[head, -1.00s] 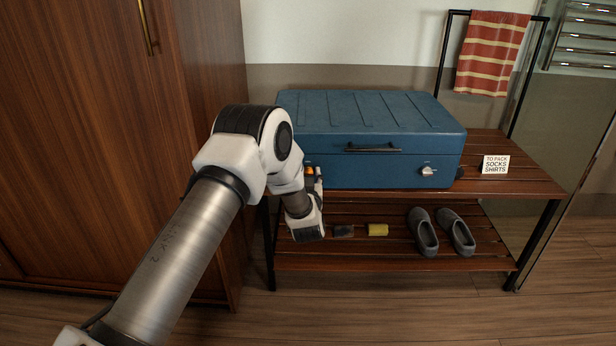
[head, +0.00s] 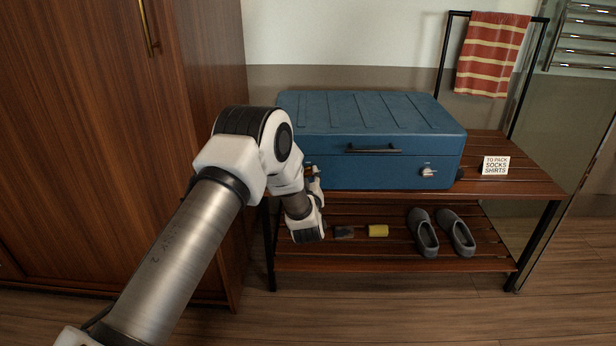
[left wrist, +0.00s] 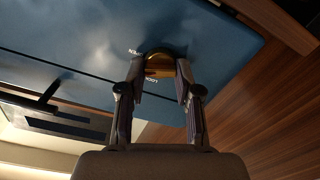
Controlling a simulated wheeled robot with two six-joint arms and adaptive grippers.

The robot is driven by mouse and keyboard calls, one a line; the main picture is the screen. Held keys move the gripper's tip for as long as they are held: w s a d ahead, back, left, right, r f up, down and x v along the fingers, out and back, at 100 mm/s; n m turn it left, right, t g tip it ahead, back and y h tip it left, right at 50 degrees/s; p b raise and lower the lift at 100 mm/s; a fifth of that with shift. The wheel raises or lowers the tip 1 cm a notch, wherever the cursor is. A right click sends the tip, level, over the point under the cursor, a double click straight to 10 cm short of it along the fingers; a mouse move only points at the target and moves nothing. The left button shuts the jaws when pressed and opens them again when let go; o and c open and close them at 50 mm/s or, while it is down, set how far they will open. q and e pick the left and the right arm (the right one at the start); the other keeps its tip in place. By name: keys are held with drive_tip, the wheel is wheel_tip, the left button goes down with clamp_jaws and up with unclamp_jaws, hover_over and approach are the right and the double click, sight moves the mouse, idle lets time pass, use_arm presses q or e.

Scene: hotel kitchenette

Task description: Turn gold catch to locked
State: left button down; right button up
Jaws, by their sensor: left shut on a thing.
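The blue suitcase (head: 370,140) lies closed on the wooden rack. Its gold catch (left wrist: 158,64) shows in the left wrist view between my fingertips, with small white lettering beside it on the blue front. My left gripper (left wrist: 157,78) is shut on the gold catch, one finger at each side. In the head view my left gripper (head: 314,184) is at the left end of the suitcase front, and my wrist hides most of the catch. The catch's exact angle is hard to read. A silver catch (head: 428,171) is at the right of the front. My right gripper is not in view.
A black handle (head: 373,149) is in the middle of the suitcase front. A white sign (head: 495,165) stands on the rack to the right. Grey slippers (head: 440,232), a yellow item (head: 378,230) and a dark item (head: 344,232) are on the lower shelf. A wardrobe (head: 110,140) is at left.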

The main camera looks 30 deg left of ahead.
use_arm(q)
drive_tip(key=shift+a+f+n+b, duration=0.1)
drive_tip(key=shift+n+b, duration=0.85)
drive_tip(key=shift+n, duration=2.5)
drive_tip(key=shift+f+n+b, duration=0.1)
drive_tip(key=shift+n+b, duration=0.8)
drive_tip(key=shift+n, duration=2.55)
drive_tip(key=c, duration=0.8)
unclamp_jaws()
